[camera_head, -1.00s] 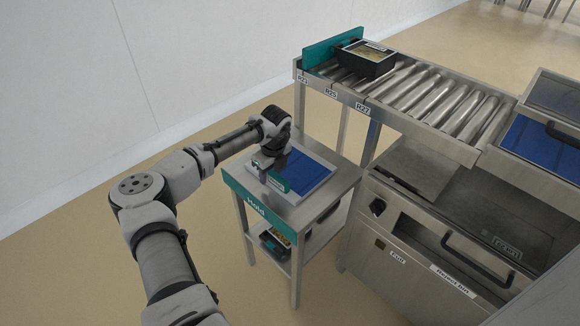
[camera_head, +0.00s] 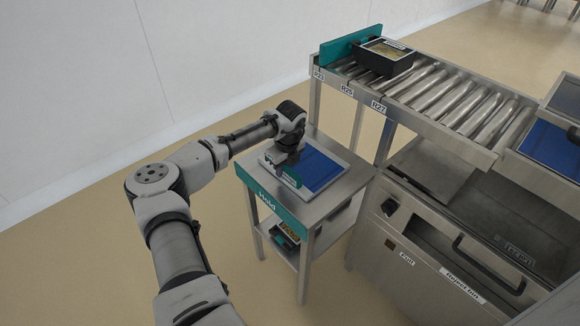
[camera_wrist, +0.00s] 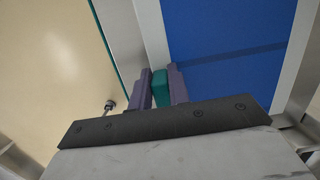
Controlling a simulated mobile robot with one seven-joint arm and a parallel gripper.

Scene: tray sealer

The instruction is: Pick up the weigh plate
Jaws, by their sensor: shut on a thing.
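The weigh plate (camera_head: 318,172) appears to be the flat blue plate with a pale rim on the small steel stand marked Hold. Its blue face (camera_wrist: 230,45) fills the upper right of the wrist view. A teal block (camera_wrist: 160,88) at the plate's near-left edge stands between my fingers. My gripper (camera_head: 287,169) points down over that edge and is shut on the teal block. The join between block and plate is hidden by the fingers (camera_wrist: 161,90). The plate looks level, and I cannot tell whether it touches the stand top.
The stand (camera_head: 335,185) has a lower shelf holding a dark tray (camera_head: 285,238). A roller conveyor (camera_head: 430,92) with a black tray (camera_head: 382,62) and teal end rail (camera_head: 342,46) stands behind right. A steel machine (camera_head: 420,235) is close on the right. Floor is clear at left.

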